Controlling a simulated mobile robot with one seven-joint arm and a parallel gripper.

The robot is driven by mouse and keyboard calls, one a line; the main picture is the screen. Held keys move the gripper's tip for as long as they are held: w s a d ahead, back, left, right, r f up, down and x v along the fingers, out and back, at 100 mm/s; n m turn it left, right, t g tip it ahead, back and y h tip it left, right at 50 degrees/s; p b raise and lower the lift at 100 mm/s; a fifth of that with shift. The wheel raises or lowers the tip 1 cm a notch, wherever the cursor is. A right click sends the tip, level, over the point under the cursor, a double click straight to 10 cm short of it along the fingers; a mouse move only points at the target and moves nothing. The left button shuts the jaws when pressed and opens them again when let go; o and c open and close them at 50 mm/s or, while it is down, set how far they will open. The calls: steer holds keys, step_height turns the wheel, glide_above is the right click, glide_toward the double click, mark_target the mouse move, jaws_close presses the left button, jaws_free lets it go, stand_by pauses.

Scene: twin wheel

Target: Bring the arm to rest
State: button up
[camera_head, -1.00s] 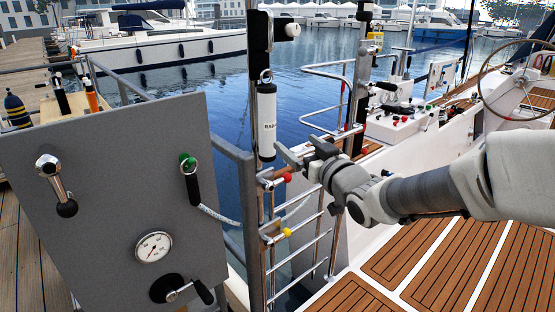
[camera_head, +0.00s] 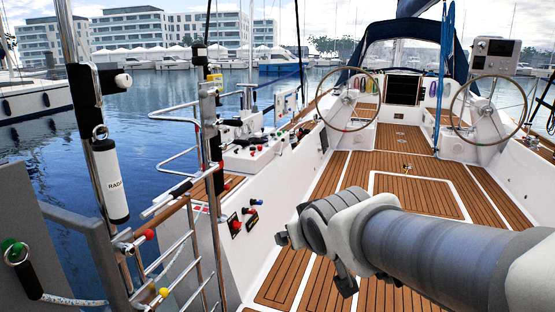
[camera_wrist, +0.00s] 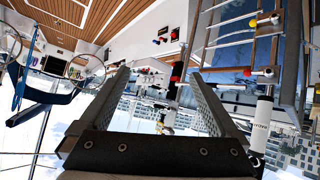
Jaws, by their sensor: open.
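My gripper (camera_head: 312,262) is at the end of my arm, which reaches in from the right over the teak deck in the head view. Its jaws are partly hidden there behind the wrist. In the wrist view my gripper (camera_wrist: 158,98) shows two dark fingers spread wide apart. Nothing is held between them. The wrist picture is upside down, with the deck at the top and the buildings at the bottom.
A white cylinder (camera_head: 110,180) hangs on a post at left, beside a metal ladder rail (camera_head: 178,268). A panel with switches (camera_head: 255,145) stands beyond. Two steering wheels (camera_head: 347,100) (camera_head: 488,108) stand further back. The teak deck (camera_head: 415,196) ahead is mostly clear.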

steer(key=s+d+f+m+g+h, duration=0.1)
steer(key=s+d+f+m+g, duration=0.1)
steer(key=s+d, duration=0.5)
steer(key=s+d+f+m+g, duration=0.2)
steer(key=s+g, duration=0.1)
steer(key=s, duration=0.7)
step_height(320, 180, up, 12)
steer(key=s+p, duration=0.1)
steer(key=p, duration=1.1)
steer(key=shift+d+f, duration=0.2)
steer(key=shift+d, duration=0.05)
stand_by(0.5)
